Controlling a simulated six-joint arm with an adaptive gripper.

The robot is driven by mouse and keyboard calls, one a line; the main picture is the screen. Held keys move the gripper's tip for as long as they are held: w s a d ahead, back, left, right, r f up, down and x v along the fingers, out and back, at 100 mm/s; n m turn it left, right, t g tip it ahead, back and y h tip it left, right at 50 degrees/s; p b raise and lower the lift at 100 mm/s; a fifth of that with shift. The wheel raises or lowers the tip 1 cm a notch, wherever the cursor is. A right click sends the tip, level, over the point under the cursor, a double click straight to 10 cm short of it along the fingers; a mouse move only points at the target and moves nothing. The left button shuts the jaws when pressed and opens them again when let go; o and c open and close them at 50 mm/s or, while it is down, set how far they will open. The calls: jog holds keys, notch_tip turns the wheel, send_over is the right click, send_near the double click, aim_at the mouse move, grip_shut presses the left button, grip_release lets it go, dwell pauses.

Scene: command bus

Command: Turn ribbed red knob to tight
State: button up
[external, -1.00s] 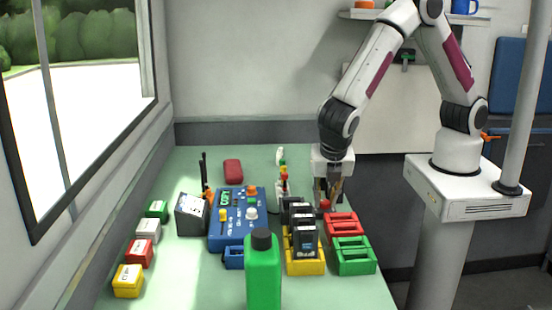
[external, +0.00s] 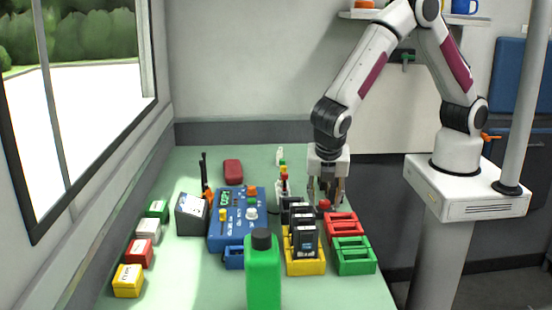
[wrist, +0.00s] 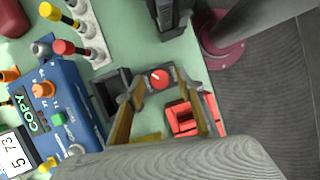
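The ribbed red knob (wrist: 160,78) sits on a small dark base on the green table. In the external view the red knob (external: 324,205) shows below my gripper, behind the red tray. My gripper (external: 325,201) points down over the knob. Its fingers are apart and empty. In the wrist view the two tan-sided fingers of my gripper (wrist: 166,88) reach toward the knob, one on each side of the picture. No contact with the knob is visible. The knob's pointer and markings are too small to read.
A red tray (external: 343,219) and a green tray (external: 353,270) stand close to the knob. A yellow rack (external: 304,265) holds dark modules. A blue control box (external: 230,240) stands left. A green bottle (external: 263,275) is at the front. A signal stack (external: 283,178) stands left of my gripper.

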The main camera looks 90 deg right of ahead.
jog(key=shift+n, duration=0.4)
